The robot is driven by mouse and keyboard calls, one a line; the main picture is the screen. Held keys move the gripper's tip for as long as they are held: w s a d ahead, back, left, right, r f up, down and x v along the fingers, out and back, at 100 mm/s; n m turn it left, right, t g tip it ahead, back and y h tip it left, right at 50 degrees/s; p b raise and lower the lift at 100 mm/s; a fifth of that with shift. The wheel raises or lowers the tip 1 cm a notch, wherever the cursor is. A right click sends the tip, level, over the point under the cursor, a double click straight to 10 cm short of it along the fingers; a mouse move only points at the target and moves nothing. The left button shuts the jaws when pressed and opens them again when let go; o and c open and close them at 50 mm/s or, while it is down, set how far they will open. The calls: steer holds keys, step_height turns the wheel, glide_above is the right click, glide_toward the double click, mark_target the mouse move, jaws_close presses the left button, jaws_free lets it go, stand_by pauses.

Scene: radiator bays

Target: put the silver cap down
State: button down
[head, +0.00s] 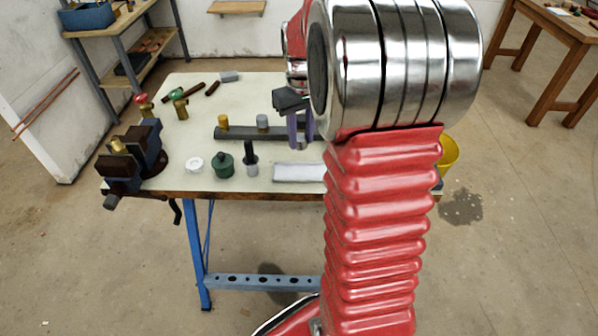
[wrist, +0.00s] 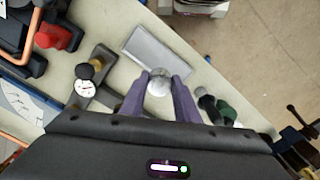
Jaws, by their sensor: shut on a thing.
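My gripper (wrist: 160,76) has two purple fingers shut on the silver cap (wrist: 159,87) in the wrist view. The cap is round and shiny and sits between the fingertips. The cap cannot be made out there. A flat pale grey tray (wrist: 159,50) lies just beyond the fingertips in the wrist view; its left part also shows in the head view (head: 298,172). I cannot tell the cap's height above the bench.
A dark bar (head: 240,134) carries a yellow cap (head: 223,121) and a grey one (head: 262,121). A vise (head: 132,157) is at left, a gauge (wrist: 85,88) beside my gripper.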

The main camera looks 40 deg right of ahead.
steer(key=shift+s+d+f, duration=0.15)
steer(key=shift+f, duration=2.95)
steer(key=shift+f, duration=0.1)
steer(key=shift+f, duration=1.8)
steer(key=c, duration=1.4)
jaws_free()
steer(key=shift+f, duration=0.1)
steer(key=shift+o, duration=0.2)
